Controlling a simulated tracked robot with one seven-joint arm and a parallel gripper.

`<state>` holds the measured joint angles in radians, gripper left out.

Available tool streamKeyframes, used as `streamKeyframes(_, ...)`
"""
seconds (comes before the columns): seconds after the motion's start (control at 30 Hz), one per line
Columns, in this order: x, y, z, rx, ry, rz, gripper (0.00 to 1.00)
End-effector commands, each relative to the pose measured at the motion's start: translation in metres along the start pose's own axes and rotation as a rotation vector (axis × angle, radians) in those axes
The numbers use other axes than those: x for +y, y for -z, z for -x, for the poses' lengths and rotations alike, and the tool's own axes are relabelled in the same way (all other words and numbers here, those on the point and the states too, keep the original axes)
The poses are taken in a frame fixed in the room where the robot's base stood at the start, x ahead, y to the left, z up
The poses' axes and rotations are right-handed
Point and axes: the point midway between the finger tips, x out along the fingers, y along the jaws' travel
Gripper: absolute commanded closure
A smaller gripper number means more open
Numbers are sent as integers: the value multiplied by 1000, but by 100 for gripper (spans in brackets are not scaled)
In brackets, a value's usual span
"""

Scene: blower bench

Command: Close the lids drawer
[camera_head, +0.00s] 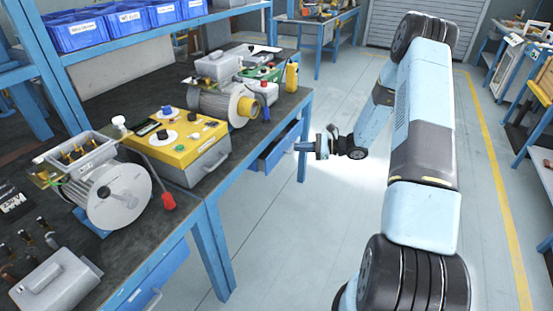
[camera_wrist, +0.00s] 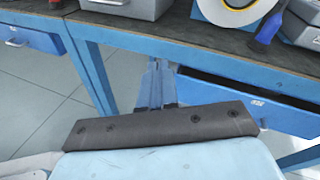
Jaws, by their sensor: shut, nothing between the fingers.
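A blue drawer (camera_head: 277,150) under the far section of the bench stands pulled out, with its dark inside showing. It also shows in the wrist view (camera_wrist: 245,102), with a small pale label too small to read, so I cannot tell whether it is the lids drawer. My gripper (camera_head: 299,147) is shut and empty, just right of this drawer's front in the head view. In the wrist view my gripper (camera_wrist: 158,64) points at the bench, at the drawer's left end. I cannot tell whether it touches the drawer.
Another blue drawer (camera_wrist: 30,38) shows at the left in the wrist view; a blue drawer (camera_head: 150,285) is under the near bench section. The bench top (camera_head: 232,170) carries a yellow control box (camera_head: 180,135) and blower motors. Blue bench legs stand near my gripper. The floor (camera_head: 275,240) is clear.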

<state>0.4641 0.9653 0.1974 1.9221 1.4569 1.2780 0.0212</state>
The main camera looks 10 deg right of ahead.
Motion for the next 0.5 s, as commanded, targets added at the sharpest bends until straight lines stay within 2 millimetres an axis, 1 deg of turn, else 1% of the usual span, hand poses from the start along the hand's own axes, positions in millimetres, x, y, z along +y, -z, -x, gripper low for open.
streamKeyframes(0.03,0,20,1,-15,39,-40,100)
streamKeyframes(0.1,-2,43,2,-38,96,-91,100)
streamKeyframes(0.23,-3,82,5,-70,192,-174,100)
streamKeyframes(0.3,-3,99,6,-83,235,-209,100)
streamKeyframes(0.4,-2,119,8,-97,284,-248,100)
streamKeyframes(0.5,-1,130,10,-105,313,-270,100)
